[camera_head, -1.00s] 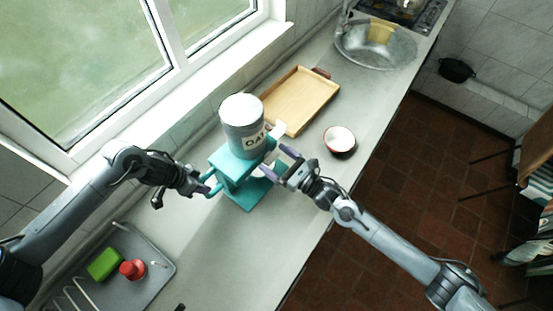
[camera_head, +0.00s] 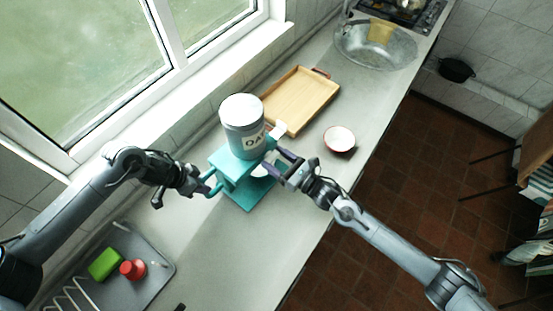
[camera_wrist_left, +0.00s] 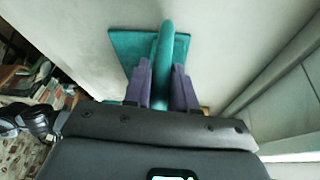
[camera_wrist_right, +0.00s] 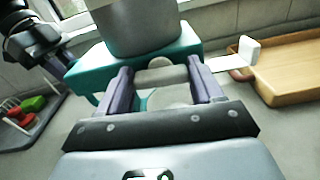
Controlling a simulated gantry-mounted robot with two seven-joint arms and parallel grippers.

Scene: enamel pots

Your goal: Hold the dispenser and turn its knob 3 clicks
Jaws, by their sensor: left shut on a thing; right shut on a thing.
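The dispenser is a grey canister (camera_head: 243,125) with dark lettering on a teal stand (camera_head: 245,195) on the counter. My left gripper (camera_head: 208,187) is shut on the teal handle at the stand's left side. The handle (camera_wrist_left: 168,45) shows between the purple fingers in the left wrist view. My right gripper (camera_head: 270,162) is shut on the knob at the right side, below the canister. In the right wrist view the pale knob (camera_wrist_right: 160,68) lies between the fingers, partly hidden. A white-tipped lever (camera_wrist_right: 248,51) sticks out to its right.
A wooden tray (camera_head: 301,101) lies behind the dispenser and a small bowl (camera_head: 339,139) stands to its right. A grey rack tray (camera_head: 151,256) with a green block (camera_head: 104,264) and a red object (camera_head: 132,269) is at the lower left. The front counter is clear.

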